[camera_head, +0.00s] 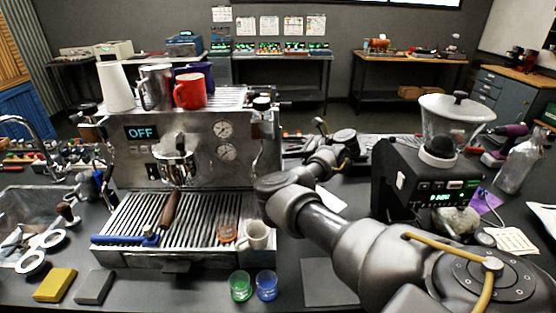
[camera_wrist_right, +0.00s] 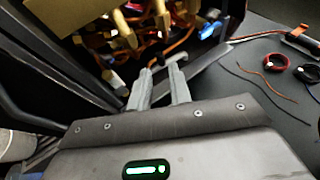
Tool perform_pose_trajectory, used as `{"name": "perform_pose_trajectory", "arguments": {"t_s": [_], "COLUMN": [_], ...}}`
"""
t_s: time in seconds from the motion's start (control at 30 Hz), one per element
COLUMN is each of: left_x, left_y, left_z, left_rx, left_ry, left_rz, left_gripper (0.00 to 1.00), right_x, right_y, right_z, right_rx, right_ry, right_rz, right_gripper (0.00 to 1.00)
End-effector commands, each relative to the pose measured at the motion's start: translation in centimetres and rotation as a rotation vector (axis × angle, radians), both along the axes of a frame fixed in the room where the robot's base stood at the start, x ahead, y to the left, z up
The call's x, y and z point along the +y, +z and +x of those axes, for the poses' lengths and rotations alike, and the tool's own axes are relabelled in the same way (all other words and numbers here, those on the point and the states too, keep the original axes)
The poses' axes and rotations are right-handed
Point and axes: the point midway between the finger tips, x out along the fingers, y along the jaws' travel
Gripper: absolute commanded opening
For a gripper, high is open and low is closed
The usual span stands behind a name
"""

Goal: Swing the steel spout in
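A curved steel spout (camera_head: 28,121) arches at the far left, above the sink (camera_head: 22,205). The steel brewer (camera_head: 190,133) stands right of it with its display reading OFF. My right arm reaches behind the brewer's right side, and its gripper (camera_head: 320,126) is small and partly hidden there. In the right wrist view, the two grey fingers (camera_wrist_right: 158,88) are apart with a gap between them. They are in front of the brewer's open casing, where brass parts and orange wires (camera_wrist_right: 150,25) show. I see nothing clearly held. My left gripper is not in view.
Cups, including a red mug (camera_head: 189,91), stand on the brewer. A black grinder (camera_head: 425,185) is at the right. Loose wires (camera_wrist_right: 265,85) lie on the table by the right gripper.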

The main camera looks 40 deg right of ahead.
Motion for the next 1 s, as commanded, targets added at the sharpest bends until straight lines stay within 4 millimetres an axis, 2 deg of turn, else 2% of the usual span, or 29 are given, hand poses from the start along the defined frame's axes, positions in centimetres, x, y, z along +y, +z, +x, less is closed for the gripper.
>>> {"name": "perform_pose_trajectory", "arguments": {"t_s": [0.03,0.3,0.73,0.9,1.0], "left_x": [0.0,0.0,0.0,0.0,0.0], "left_y": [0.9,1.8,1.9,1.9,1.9], "left_z": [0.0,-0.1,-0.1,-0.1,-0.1], "left_rx": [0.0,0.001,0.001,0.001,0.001], "left_ry": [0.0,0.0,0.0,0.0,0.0], "left_rz": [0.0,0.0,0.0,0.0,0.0], "left_gripper": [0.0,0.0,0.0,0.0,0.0], "right_x": [0.5,1.8,2.2,2.2,2.2], "right_y": [0.2,-1.4,-1.9,-1.9,-1.9], "right_z": [0.9,3.9,4.6,4.6,4.6], "right_rx": [0.001,0.001,0.0,0.0,0.0], "right_ry": [0.003,-0.001,-0.002,-0.002,-0.002], "right_rz": [0.0,-0.002,-0.002,-0.002,-0.002], "right_gripper": [0.2,0.2,0.2,0.0,0.0]}}
